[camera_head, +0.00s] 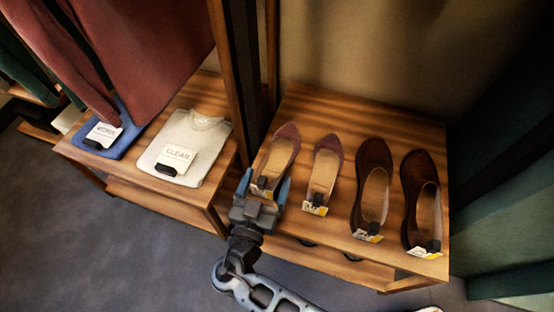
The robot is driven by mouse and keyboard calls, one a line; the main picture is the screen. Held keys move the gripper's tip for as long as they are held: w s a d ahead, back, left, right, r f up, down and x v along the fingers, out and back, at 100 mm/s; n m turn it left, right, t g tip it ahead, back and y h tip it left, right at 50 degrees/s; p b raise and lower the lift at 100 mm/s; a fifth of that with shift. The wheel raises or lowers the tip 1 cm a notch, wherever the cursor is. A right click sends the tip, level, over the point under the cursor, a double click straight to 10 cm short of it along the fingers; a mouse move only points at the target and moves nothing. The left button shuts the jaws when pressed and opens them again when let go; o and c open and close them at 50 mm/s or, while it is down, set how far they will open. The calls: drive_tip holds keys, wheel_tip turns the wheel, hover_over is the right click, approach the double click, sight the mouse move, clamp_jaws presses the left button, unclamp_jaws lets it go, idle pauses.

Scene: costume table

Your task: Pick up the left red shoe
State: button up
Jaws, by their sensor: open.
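The left red shoe (284,143) is a dark red pointed flat with a tan inside, lying on the wooden table (398,121), toe toward the back. A matching right red shoe (327,153) lies just to its right, with a yellow and white tag at its heel. My gripper (263,186) is open at the heel end of the left red shoe, one finger on each side of the heel in the picture. I cannot tell whether the fingers touch it. The gripper partly hides the heel and its tag.
A pair of brown shoes (371,188) (422,197) with tags stands at the right of the table. A dark post (235,70) rises left of the table. Beyond it, a lower table holds a folded white shirt (188,140) and a blue one (113,135). Red cloth hangs above.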

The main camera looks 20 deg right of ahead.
drive_tip(key=shift+w+d, duration=0.1)
drive_tip(key=shift+w, duration=0.05)
drive_tip(key=c, duration=1.2)
